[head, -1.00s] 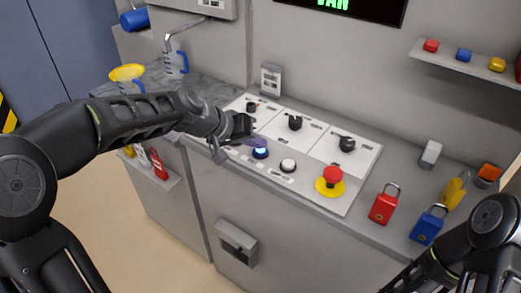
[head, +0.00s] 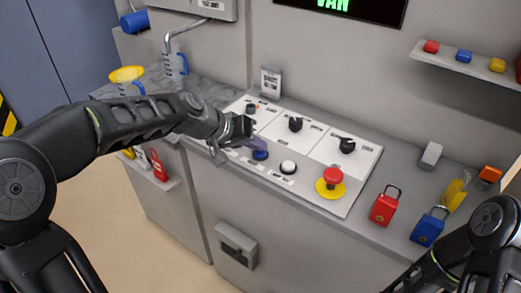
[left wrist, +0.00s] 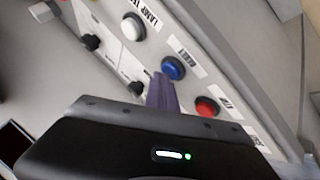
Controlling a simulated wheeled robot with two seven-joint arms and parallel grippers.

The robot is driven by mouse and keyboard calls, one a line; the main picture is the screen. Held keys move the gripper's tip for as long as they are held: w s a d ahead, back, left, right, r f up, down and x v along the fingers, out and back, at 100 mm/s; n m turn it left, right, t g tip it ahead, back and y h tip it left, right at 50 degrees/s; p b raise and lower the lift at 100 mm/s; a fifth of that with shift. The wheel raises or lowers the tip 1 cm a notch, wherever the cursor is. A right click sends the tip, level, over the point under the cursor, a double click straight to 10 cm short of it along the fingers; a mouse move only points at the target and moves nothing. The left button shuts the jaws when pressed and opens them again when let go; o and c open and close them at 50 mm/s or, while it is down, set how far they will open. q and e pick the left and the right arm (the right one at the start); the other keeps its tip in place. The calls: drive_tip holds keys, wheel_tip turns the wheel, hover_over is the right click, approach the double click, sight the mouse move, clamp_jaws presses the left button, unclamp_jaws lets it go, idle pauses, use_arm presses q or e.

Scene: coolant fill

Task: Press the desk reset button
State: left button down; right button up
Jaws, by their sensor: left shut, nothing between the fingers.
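The blue reset button (head: 260,154) sits on the front strip of the desk panel, left of a white button (head: 288,166), and looks unlit. The left wrist view shows the blue button (left wrist: 173,68) beside a label. My left gripper (head: 257,145) is shut and empty, its purple-tinted fingertips just behind and left of the blue button. In the left wrist view the fingertips (left wrist: 161,90) end close below the button and seem apart from it. My right gripper is out of view; only part of that arm shows at lower right.
A red mushroom button (head: 333,175) on a yellow base stands farther right. Black knobs (head: 295,123) line the panel behind. A red padlock (head: 384,205) and a blue padlock (head: 428,226) are on the right. A red button (left wrist: 206,106) is near the fingertips in the wrist view.

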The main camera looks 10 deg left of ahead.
sight(257, 153)
use_arm(q)
drive_tip(key=shift+r+p, duration=0.35)
drive_tip(key=shift+r, duration=0.4)
drive_tip(key=shift+r, duration=0.1)
drive_tip(key=shift+r+p, duration=1.85)
drive_tip(key=shift+r, duration=0.6)
drive_tip(key=shift+f, duration=0.1)
